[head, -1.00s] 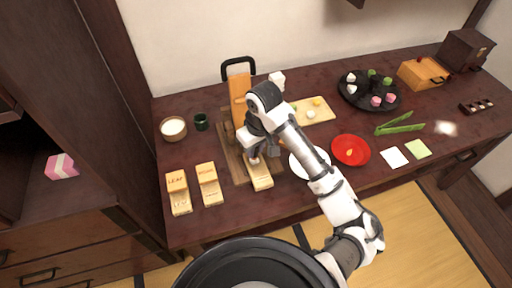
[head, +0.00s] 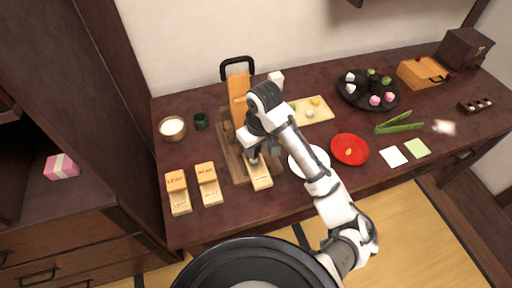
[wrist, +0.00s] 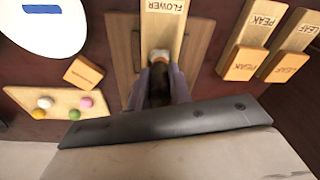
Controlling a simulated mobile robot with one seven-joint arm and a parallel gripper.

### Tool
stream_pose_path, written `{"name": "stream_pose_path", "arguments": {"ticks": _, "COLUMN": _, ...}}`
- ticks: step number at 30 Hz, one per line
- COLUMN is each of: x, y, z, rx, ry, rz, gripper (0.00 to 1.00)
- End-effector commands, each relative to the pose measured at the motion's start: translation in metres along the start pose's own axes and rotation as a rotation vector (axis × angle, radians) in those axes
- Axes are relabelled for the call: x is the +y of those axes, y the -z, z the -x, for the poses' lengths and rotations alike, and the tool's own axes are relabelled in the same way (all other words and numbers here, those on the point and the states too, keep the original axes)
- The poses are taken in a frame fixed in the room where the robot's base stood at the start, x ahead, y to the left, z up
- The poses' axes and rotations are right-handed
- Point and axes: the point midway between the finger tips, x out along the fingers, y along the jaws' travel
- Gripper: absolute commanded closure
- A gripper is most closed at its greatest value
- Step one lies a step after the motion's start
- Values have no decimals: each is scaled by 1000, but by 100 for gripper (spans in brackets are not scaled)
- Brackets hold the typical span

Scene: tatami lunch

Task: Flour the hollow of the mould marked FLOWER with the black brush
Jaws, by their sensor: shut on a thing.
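The mould marked FLOWER (wrist: 165,22) is a pale wooden block lying on a brown slatted board (wrist: 122,50); its front part (head: 262,180) shows below my gripper in the head view. My gripper (wrist: 158,88) is shut on the black brush (wrist: 158,72). The brush points at the mould, with its pale bristles (wrist: 159,54) over the near part of the mould. The hollow is hidden behind the brush, and I cannot tell whether the bristles touch it. In the head view my gripper (head: 254,153) is above the board.
The LEAF mould (head: 180,200) and PEAK mould (head: 209,188) stand left of the board. A bowl of white powder (head: 172,128) and a green cup (head: 201,121) are behind them. A white plate (head: 316,158) and red plate (head: 350,150) lie to the right.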

Motion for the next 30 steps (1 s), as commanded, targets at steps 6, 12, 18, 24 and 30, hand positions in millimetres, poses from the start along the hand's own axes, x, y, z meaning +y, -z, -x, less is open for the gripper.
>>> {"name": "stream_pose_path", "arguments": {"ticks": 6, "x": 0, "y": 0, "z": 3, "rx": 0, "ry": 0, "rz": -1, "gripper": 100}}
{"name": "stream_pose_path", "arguments": {"ticks": 12, "x": 0, "y": 2, "z": 19, "rx": 0, "ry": 0, "rz": -1, "gripper": 100}}
{"name": "stream_pose_path", "arguments": {"ticks": 18, "x": -1, "y": 4, "z": 35, "rx": 0, "ry": 0, "rz": -1, "gripper": 100}}
{"name": "stream_pose_path", "arguments": {"ticks": 24, "x": -1, "y": 6, "z": 51, "rx": 0, "ry": 0, "rz": -1, "gripper": 100}}
{"name": "stream_pose_path", "arguments": {"ticks": 30, "x": -1, "y": 7, "z": 64, "rx": 0, "ry": -1, "rz": 1, "gripper": 100}}
